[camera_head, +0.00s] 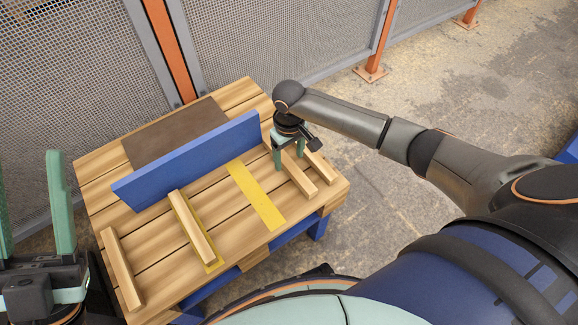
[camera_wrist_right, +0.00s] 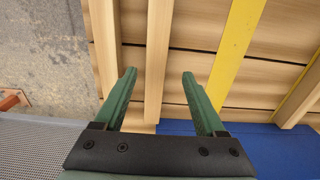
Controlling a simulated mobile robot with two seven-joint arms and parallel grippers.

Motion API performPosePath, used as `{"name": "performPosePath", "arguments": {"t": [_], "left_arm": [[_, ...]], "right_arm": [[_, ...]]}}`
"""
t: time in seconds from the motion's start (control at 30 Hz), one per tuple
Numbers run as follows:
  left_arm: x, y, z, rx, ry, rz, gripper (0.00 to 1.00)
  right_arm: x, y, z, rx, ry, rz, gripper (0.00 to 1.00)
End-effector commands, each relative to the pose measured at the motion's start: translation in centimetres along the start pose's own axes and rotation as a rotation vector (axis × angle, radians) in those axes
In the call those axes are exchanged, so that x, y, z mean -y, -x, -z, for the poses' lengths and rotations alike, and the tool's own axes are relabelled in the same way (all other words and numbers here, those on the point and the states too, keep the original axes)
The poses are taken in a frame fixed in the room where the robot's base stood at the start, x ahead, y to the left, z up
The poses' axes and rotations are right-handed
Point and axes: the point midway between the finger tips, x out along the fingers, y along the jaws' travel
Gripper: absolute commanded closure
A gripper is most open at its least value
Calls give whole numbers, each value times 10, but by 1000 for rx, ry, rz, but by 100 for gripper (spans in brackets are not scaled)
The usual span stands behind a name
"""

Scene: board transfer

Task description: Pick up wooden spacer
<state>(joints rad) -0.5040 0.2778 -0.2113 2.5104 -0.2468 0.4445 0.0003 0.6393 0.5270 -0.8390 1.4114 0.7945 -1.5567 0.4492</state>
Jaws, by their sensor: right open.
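Several wooden spacers lie on the pallet. One spacer (camera_head: 300,178) is under my right gripper (camera_head: 289,160), with a second spacer (camera_head: 321,167) close on its right. A third spacer (camera_head: 192,228) lies along a yellow strip, and a fourth (camera_head: 121,268) is at the left. My right gripper is open and points down. In the right wrist view (camera_wrist_right: 160,74), one spacer (camera_wrist_right: 158,55) runs through the gap between its fingers, nearer the left finger; I cannot tell the height. My left gripper (camera_head: 32,205) is open and empty at the left edge.
A blue board (camera_head: 190,160) stands on edge across the pallet (camera_head: 245,95), just left of the right gripper. A dark brown sheet (camera_head: 175,133) lies behind it. A bare yellow strip (camera_head: 257,195) lies between spacers. A mesh fence (camera_head: 270,40) stands behind.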

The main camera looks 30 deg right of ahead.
Motion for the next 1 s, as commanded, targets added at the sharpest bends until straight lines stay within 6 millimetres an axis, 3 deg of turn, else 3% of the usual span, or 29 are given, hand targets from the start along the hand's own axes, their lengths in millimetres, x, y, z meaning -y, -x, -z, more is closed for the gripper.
{"name": "performPosePath", "arguments": {"t": [0.23, 0.53, 1.0], "left_arm": [[-11, 17, -17, 6, 33, -2, 50], [-11, 17, -17, 7, 43, -1, 50], [-11, 17, -17, 7, 44, -2, 50]], "right_arm": [[-6, -41, -3, 3, 0, -1, 28], [-6, -45, -2, 1, 0, -1, 29], [-6, -45, -2, 0, 0, -1, 82]]}}
